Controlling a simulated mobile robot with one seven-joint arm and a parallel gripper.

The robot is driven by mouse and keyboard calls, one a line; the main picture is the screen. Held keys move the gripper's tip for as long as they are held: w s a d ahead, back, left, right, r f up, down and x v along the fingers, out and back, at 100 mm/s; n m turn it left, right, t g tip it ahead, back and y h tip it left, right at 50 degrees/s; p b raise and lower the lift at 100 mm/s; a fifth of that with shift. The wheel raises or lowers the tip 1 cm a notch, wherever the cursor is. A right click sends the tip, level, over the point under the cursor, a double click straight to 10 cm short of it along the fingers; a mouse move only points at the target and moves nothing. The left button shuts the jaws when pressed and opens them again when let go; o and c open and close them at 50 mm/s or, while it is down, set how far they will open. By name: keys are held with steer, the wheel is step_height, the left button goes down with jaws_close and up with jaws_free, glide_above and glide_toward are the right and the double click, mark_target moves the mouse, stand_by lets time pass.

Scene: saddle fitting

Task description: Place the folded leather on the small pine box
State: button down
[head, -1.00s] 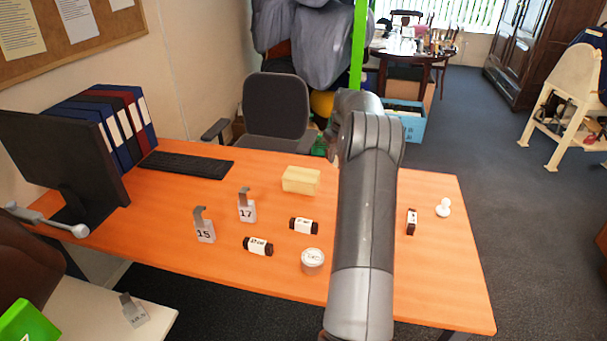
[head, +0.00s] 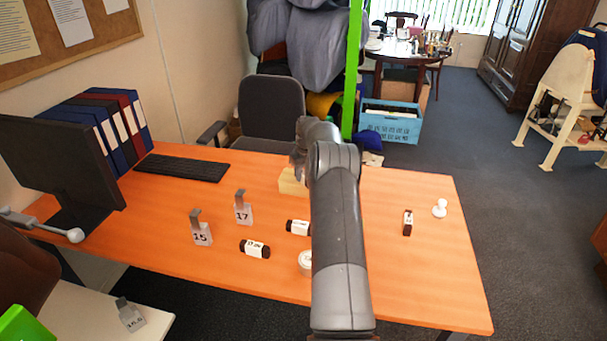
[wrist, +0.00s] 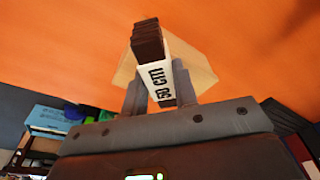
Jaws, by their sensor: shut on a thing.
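My gripper (wrist: 160,92) is shut on the folded leather (wrist: 148,42), a dark brown folded strip with a white printed band, in the wrist view. Its fingers stand on either side of the band. The small pine box (wrist: 197,68), a pale block, shows behind the leather in the wrist view, so the two overlap there; I cannot tell whether they touch. In the head view the pine box (head: 288,183) stands on the orange table, partly covered by my arm. The leather and fingertips are hidden in the head view.
Two dark banded rolls (head: 255,249) (head: 298,227), a round tin (head: 305,260) partly behind my arm, and tags 15 (head: 202,234) and 17 (head: 243,208) lie nearer. Another dark banded piece (head: 407,222) and a white knob (head: 440,208) stand right. The orange table (head: 430,280) is clear at front right.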

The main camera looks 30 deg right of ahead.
steer(key=c, duration=1.1)
jaws_free()
steer(key=shift+f, duration=0.1)
steer(key=shift+c, duration=0.2)
